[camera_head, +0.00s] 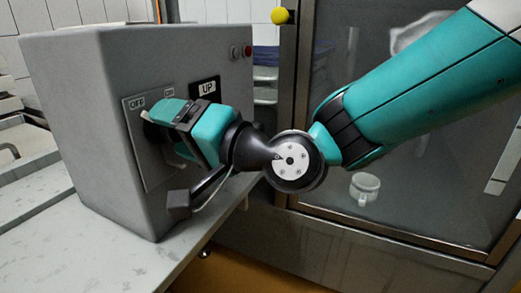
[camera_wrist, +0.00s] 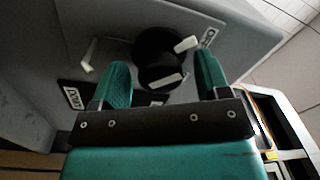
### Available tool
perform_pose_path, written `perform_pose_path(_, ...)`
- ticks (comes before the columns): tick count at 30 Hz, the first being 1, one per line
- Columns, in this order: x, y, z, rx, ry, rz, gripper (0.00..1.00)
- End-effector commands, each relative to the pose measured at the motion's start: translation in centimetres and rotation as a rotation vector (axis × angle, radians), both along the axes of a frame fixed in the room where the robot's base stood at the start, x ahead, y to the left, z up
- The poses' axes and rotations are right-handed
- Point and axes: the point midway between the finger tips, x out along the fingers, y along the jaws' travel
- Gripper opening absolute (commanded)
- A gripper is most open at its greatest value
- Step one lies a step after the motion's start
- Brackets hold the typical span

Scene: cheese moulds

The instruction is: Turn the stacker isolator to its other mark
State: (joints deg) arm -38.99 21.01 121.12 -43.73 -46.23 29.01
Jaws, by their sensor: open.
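The isolator is a round black knob (camera_wrist: 155,48) on a light plate on the grey cabinet. In the wrist view it shows pale bars, one on the knob and one near the OFF mark. In the head view the plate (camera_head: 137,107) carries OFF at upper left and ON at upper right; the knob is mostly hidden behind my gripper (camera_head: 168,132). My gripper, also in the wrist view (camera_wrist: 163,66), is open, with one finger on each side of the knob. I cannot tell whether the fingers touch it. Which mark the knob points to is unclear.
The grey cabinet (camera_head: 80,75) stands on a metal table (camera_head: 105,262).

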Motion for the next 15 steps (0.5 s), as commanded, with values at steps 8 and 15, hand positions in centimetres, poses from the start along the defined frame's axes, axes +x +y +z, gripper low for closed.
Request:
perform_pose_path(8,-2.2,-5.6,-0.6,0.0,0.0,-0.007,0.69)
perform_pose_path(15,-4.5,-11.3,-1.0,0.0,0.0,-0.008,0.69)
